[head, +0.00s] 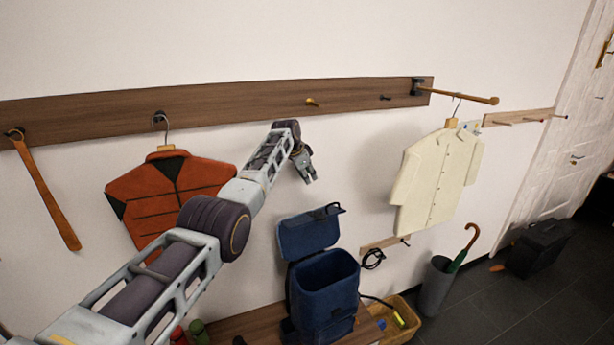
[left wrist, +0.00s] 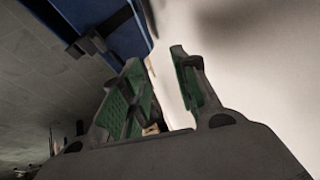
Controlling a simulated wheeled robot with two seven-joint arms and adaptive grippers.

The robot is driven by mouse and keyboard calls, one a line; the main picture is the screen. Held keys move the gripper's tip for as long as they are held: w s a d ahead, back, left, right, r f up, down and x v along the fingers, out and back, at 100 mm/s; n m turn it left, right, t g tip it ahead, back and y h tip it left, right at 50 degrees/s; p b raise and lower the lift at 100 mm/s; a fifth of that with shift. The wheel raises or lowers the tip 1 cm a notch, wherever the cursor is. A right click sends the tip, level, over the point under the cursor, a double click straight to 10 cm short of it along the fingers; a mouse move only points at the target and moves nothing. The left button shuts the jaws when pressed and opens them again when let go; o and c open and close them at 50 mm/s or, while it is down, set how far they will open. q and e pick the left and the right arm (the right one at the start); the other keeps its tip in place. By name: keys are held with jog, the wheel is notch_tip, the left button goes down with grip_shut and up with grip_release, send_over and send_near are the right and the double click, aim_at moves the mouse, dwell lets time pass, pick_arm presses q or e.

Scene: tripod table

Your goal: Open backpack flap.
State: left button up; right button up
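The blue backpack (head: 325,285) stands upright on a wooden bench with its mouth open. Its flap (head: 308,233) is raised and tilted up behind the mouth, with a dark clip at its upper right corner. My left gripper (head: 308,178) is above the flap, apart from it, near the wall. In the left wrist view my gripper (left wrist: 157,60) has its two green-padded fingers spread with nothing between them. A blue part with a dark strap, likely the flap (left wrist: 98,22), shows at the upper left there, beside the fingers. My right gripper is not in view.
A coat rail (head: 230,117) runs along the wall behind my arm. An orange jacket (head: 170,190) and a cream shirt (head: 438,180) hang on either side. A yellow basket (head: 403,322) and an umbrella stand (head: 436,285) are right of the backpack.

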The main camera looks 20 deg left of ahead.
pick_arm(q)
jog(key=shift+d, duration=0.1)
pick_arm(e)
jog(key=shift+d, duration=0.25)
pick_arm(q)
jog(key=shift+r, duration=0.1)
jog(key=shift+s+r, duration=0.1)
jog(key=v, duration=1.1)
jog(key=shift+r, duration=0.2)
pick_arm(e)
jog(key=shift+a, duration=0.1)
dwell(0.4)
pick_arm(q)
jog(key=shift+s+f, duration=0.1)
jog(key=shift+s, duration=0.1)
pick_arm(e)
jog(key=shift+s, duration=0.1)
